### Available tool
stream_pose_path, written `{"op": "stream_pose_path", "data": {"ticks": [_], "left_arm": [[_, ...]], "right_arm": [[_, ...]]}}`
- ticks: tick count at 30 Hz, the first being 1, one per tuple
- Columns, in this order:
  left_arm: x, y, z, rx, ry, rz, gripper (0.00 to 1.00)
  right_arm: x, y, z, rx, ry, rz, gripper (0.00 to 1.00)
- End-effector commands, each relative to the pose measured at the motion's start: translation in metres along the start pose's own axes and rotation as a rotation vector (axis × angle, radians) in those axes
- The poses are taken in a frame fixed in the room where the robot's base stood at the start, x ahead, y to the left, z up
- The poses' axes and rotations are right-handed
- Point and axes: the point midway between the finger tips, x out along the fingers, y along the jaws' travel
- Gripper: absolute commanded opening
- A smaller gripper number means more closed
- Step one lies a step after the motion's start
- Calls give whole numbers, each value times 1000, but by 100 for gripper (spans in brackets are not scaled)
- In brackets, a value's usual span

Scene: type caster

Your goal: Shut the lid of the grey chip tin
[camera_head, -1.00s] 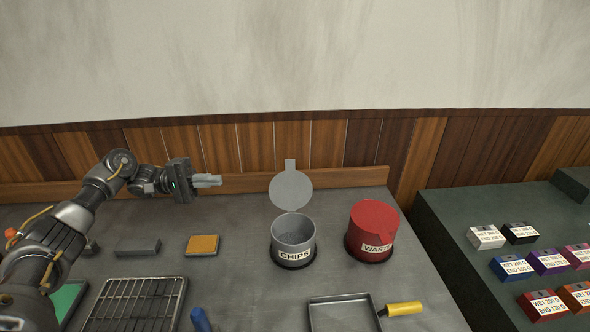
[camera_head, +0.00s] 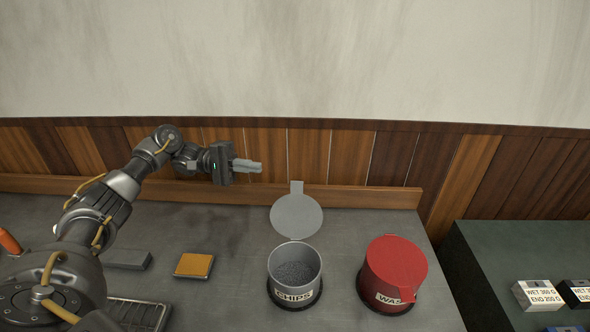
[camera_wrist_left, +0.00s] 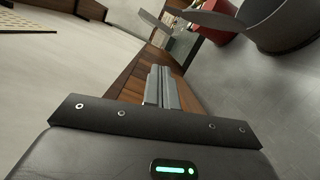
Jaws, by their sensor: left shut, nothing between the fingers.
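The grey chip tin (camera_head: 295,276), labelled CHIPS, stands upright on the bench with dark grey chips inside. Its round grey lid (camera_head: 297,216) is swung open and stands up behind the rim, with a tab on top. My left gripper (camera_head: 258,166) is shut and empty, in the air to the left of the lid and higher in the picture, its fingers pointing right. In the left wrist view, the closed fingers (camera_wrist_left: 161,88) show in the middle, with the lid (camera_wrist_left: 205,22) and tin (camera_wrist_left: 285,22) at the upper right. My right gripper is not in view.
A red WASTE tin (camera_head: 394,270), shut, stands right of the chip tin. A yellow-topped block (camera_head: 194,265) and a grey block (camera_head: 128,260) lie on the left. A wooden rail (camera_head: 370,197) runs along the bench's back edge. Small boxes (camera_head: 538,294) sit on the right-hand table.

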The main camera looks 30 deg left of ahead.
Motion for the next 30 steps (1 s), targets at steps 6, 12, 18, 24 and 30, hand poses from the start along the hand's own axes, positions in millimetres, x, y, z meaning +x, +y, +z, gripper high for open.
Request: {"op": "stream_pose_path", "data": {"ticks": [6, 12, 18, 24, 30], "left_arm": [[11, 2, 0, -1, -8, -2, 0], [43, 5, 1, -2, -9, 1, 0], [84, 5, 2, -1, -4, 2, 0], [104, 4, 17, -3, -1, -1, 0], [108, 2, 34, -1, 0, -1, 0]], "right_arm": [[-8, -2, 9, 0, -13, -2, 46], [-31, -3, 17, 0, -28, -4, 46], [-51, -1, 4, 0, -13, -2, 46], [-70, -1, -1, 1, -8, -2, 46], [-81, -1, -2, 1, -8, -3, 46]]}}
